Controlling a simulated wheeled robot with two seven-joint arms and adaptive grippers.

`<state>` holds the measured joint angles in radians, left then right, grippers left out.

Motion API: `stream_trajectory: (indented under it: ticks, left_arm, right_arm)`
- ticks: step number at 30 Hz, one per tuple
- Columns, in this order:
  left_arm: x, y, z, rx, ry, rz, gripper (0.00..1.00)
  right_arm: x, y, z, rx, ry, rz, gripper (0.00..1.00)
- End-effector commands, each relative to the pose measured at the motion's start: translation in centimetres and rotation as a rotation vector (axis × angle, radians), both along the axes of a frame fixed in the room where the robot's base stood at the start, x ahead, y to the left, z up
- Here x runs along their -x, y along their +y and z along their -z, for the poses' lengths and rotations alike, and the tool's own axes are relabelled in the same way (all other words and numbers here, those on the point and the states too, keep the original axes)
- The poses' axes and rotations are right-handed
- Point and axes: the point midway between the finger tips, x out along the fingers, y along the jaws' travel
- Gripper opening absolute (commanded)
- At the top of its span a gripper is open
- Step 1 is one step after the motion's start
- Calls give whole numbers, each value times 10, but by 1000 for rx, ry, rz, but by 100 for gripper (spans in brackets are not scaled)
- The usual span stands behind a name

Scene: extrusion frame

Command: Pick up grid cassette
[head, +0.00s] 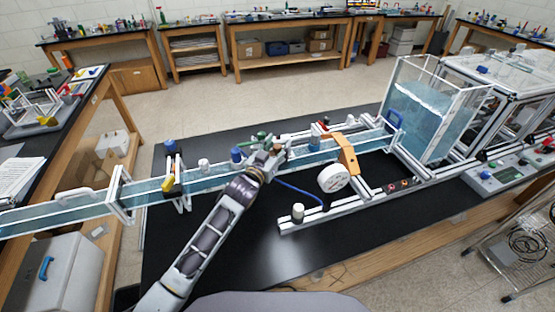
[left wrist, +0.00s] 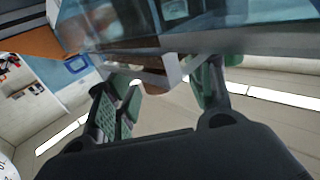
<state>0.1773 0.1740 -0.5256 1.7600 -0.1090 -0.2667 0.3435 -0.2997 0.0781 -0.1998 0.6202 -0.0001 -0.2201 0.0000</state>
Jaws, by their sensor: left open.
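My left gripper (head: 268,146) is at the near side of the long clear water channel (head: 345,143), around its middle. In the left wrist view the two green-padded fingers of the gripper (left wrist: 160,92) are open and apart. A pale bracket-like piece with a brown part (left wrist: 152,76) shows between and beyond the fingers, under the clear channel wall. I cannot tell whether this is the grid cassette or whether the fingers touch it. No grid pattern of a cassette is clear in the head view; the gripper hides that part of the channel. My right gripper is not in view.
An orange clamp with a white round dial (head: 334,178) stands right of the gripper. A clear water tank (head: 425,105) is at the channel's right end. White and blue knobs (head: 204,165) sit to the left. The black table top (head: 250,245) is bare in front.

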Motion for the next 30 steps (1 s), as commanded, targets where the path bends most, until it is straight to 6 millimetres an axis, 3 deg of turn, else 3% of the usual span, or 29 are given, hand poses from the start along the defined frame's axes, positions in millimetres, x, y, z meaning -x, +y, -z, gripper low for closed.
stream_trajectory:
  ticks: [11,23,30]
  left_arm:
    - [0,0,0,0,0,0,51]
    - [0,0,0,0,0,0,0]
    - [0,0,0,0,-1,0,0]
  right_arm:
    - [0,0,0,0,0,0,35]
    - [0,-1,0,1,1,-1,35]
    - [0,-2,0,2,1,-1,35]
